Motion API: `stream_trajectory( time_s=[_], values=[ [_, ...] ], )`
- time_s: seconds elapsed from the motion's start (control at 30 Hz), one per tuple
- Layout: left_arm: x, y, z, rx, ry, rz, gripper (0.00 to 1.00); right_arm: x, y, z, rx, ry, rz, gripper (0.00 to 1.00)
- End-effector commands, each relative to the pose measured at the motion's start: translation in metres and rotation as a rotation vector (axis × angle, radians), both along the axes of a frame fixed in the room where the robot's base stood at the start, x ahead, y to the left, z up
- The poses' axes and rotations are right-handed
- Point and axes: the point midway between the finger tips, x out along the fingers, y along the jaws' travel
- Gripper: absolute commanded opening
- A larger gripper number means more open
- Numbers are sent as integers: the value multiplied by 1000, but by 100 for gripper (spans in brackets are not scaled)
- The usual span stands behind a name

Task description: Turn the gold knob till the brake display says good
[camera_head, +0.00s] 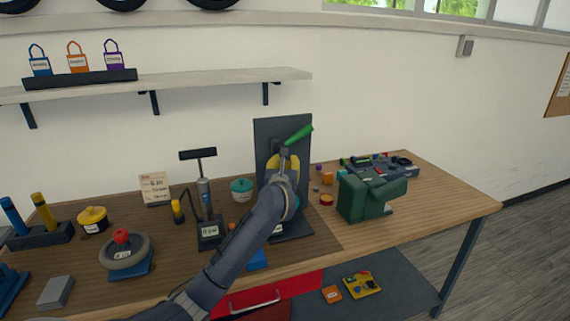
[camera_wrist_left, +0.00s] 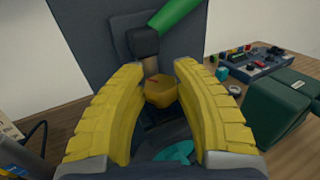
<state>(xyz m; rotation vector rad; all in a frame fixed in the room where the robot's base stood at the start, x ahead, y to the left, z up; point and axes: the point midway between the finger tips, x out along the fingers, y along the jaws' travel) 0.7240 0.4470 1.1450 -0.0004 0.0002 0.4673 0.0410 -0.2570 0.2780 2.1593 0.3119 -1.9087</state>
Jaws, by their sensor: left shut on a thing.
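The gold knob (camera_wrist_left: 160,91) shows in the left wrist view, below a dark clamp and a green handlebar grip (camera_wrist_left: 176,14). The yellow fingers of my left gripper (camera_wrist_left: 150,76) stand on either side of the knob and are shut on it. In the head view my left gripper (camera_head: 284,161) is in front of the dark upright panel (camera_head: 268,127), just under the green grip (camera_head: 299,134). My arm hides the knob and much of the stand's base there. A small pale patch at the base may be the brake display; I cannot read it. My right gripper is not in view.
A green vise-like block (camera_head: 370,197) stands to the right of the stand. A floor pump with a small display (camera_head: 210,231) and a teal pot (camera_head: 241,189) stand to the left. Small coloured parts lie between stand and block.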

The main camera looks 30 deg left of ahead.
Motion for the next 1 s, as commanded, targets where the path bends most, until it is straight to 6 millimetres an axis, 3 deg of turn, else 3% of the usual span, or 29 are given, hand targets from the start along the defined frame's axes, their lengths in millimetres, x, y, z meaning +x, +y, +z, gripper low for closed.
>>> stream_trajectory(
  time_s=[0.1,0.13,0.3,0.67,1.0],
  values=[
    [0,-1,0,0,-1,-1,1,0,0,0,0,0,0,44],
    [0,-1,0,0,-1,-1,35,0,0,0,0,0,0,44],
    [0,0,0,0,-1,0,54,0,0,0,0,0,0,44],
    [-4,-3,0,0,-1,0,56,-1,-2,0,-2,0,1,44],
    [-50,-26,0,-1,0,-2,56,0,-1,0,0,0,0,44]
  ],
)
